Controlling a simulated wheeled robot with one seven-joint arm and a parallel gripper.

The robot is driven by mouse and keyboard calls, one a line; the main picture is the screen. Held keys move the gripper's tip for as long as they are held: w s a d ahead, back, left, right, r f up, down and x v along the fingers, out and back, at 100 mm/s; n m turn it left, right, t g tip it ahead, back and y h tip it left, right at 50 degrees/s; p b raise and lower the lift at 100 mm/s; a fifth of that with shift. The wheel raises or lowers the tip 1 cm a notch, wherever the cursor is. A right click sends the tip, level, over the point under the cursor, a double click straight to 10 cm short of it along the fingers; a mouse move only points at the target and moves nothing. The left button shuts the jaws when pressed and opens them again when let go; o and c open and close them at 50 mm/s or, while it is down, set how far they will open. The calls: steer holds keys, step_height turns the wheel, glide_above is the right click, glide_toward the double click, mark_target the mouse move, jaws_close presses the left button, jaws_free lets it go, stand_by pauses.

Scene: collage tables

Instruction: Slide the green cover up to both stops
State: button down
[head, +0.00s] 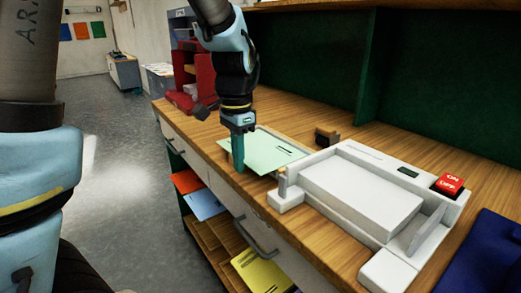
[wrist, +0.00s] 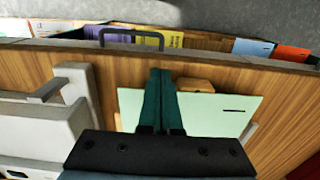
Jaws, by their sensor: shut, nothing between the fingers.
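The pale green cover (head: 272,152) lies flat on the wooden worktop, left of the white machine in the head view. It has a dark slot near one edge and also shows in the wrist view (wrist: 215,113). My gripper (head: 238,168) points down at the cover's near-left part, by the worktop's front edge. Its teal fingers are together and empty, and in the wrist view (wrist: 160,75) they overlap the cover's left part. I cannot tell whether they touch it. A small wooden block (wrist: 195,85) sits at the cover's front edge. I cannot clearly identify either stop.
The white machine (head: 360,195) has a raised slab and a red button block (head: 449,184). A dark brown block (head: 327,137) stands behind the cover. Open shelves with coloured folders are below.

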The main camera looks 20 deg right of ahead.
step_height(320, 180, up, 7)
steer(key=p, duration=0.6)
